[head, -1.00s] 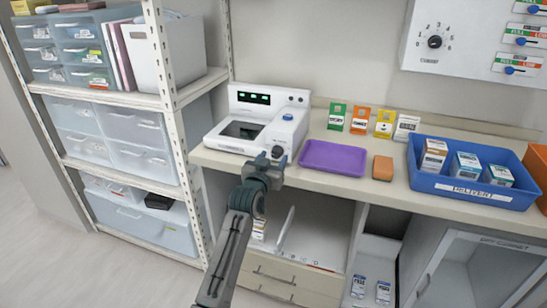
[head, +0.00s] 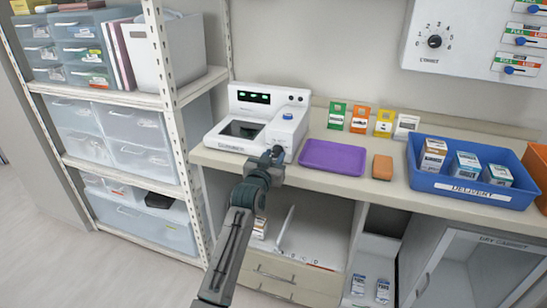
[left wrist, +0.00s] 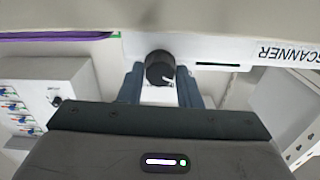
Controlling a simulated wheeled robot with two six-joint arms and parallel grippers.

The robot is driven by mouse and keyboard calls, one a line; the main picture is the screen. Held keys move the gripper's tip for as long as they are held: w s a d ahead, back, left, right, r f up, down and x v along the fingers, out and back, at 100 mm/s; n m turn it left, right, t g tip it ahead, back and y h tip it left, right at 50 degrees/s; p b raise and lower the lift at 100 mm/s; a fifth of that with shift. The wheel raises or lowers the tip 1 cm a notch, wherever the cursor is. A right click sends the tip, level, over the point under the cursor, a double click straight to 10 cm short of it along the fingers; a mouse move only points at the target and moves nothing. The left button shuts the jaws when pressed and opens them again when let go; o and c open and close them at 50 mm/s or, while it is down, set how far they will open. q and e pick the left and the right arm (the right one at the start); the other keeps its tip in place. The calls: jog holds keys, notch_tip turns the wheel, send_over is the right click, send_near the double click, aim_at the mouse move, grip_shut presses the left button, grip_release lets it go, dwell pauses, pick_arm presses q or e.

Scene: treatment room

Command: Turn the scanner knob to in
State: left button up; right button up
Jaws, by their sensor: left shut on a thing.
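The white scanner (head: 258,118) stands on the counter at the back left, with a dark window and green lights on its panel. Its small black knob (left wrist: 159,68) is on the front face and shows in the left wrist view, with a white pointer mark toward the picture's lower right. My left gripper (head: 277,152) is at the scanner's front right corner. In the left wrist view, its blue-grey fingers (left wrist: 160,78) stand on either side of the knob, shut on it. In the head view the gripper mostly hides the knob. My right gripper is not in view.
A purple tray (head: 333,158) lies just right of the gripper, with an orange-brown block (head: 382,167) beside it. A blue bin (head: 468,190) of boxes is farther right. Small colored cards stand behind the tray. A shelf rack (head: 172,100) rises at the left.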

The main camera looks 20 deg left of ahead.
pick_arm(q)
jog(key=m+p, duration=0.1)
jog(key=m, duration=0.2)
jog(key=shift+m+p, duration=0.65)
jog(key=shift+m, duration=1.85)
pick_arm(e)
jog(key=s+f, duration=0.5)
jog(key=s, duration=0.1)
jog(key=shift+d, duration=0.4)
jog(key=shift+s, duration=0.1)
pick_arm(q)
jog(key=o, duration=1)
jog(key=shift+c, duration=0.2)
jog(key=shift+s, duration=0.1)
